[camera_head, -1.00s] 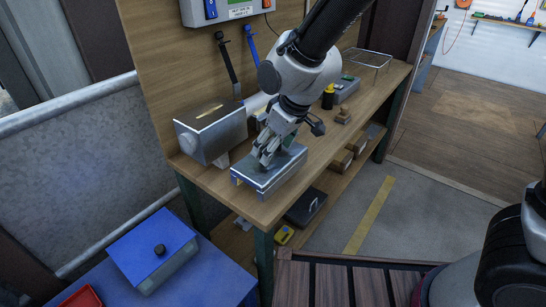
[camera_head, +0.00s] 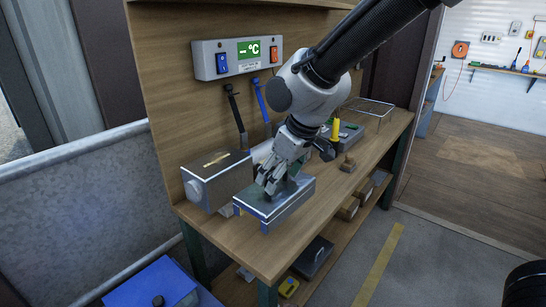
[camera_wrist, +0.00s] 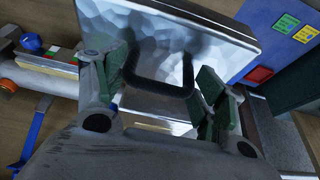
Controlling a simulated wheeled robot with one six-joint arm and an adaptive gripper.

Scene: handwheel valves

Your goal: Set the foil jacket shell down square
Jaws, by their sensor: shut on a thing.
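The foil jacket shell (camera_head: 273,206), a silver box-like cover with a dark handle, is at the left part of the wooden bench (camera_head: 330,195). My gripper (camera_head: 268,186) is over its top and shut on the handle. In the wrist view the black handle loop (camera_wrist: 160,88) lies between the green finger pads, in front of the shell's crinkled, shiny top (camera_wrist: 190,45). The shell looks about level. I cannot tell whether its lower edges touch the bench, and its underside is hidden.
A silver box (camera_head: 217,180) with a round end stands close at the shell's left. A control panel (camera_head: 238,57) and two hanging tools are on the backboard. A wire rack (camera_head: 368,108) and a wooden stamp-like piece (camera_head: 348,163) are further right. A blue box (camera_head: 150,288) sits below left.

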